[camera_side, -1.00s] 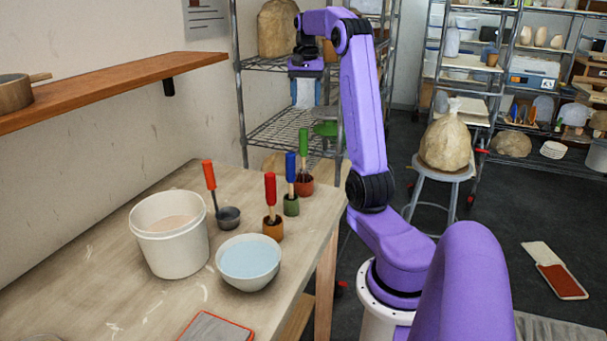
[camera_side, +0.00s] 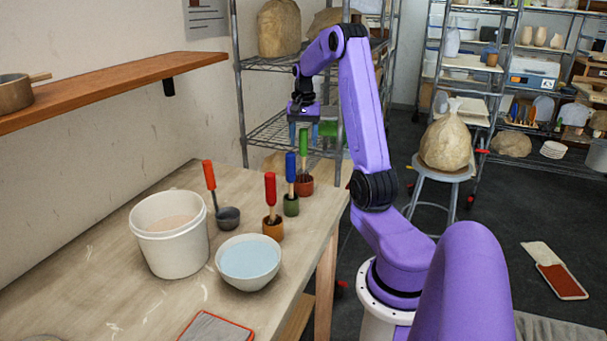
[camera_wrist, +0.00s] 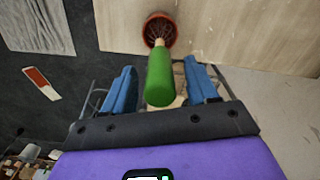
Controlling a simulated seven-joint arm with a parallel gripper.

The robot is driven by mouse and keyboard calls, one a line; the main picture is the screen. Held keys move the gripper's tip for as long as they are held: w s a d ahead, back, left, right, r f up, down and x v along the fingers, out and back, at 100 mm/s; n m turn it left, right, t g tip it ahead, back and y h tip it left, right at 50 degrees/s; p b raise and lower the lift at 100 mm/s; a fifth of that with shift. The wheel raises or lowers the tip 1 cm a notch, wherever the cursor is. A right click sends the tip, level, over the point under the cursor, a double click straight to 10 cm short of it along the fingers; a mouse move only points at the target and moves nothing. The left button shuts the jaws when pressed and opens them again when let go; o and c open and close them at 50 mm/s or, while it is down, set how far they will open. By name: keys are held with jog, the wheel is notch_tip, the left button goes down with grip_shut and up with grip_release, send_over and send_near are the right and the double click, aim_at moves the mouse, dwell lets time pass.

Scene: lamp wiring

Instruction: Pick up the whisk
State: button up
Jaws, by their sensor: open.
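The whisk (camera_side: 303,143) has a green handle and stands upright in a small red-brown pot (camera_side: 304,185) at the table's far right corner. In the wrist view the green handle (camera_wrist: 160,80) points toward the camera, and thin wires show inside the pot (camera_wrist: 160,27). My gripper (camera_side: 304,134) is open, fingers pointing down, at the top of the handle. In the wrist view the handle appears between the two blue fingers (camera_wrist: 162,88), with a gap on each side. I cannot tell how far down the fingers reach around it.
A blue-handled tool (camera_side: 291,167) in a green pot stands close by. A red-handled tool (camera_side: 270,190) in an orange pot and a red-handled ladle (camera_side: 210,178) are nearer. A white bucket (camera_side: 172,240) and a bowl of blue liquid (camera_side: 248,262) stand in front. A wire shelf (camera_side: 270,130) is behind.

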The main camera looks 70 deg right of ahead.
jog(key=shift+f, duration=0.4)
jog(key=shift+c, duration=0.3)
grip_shut()
jog(key=shift+r, duration=0.15)
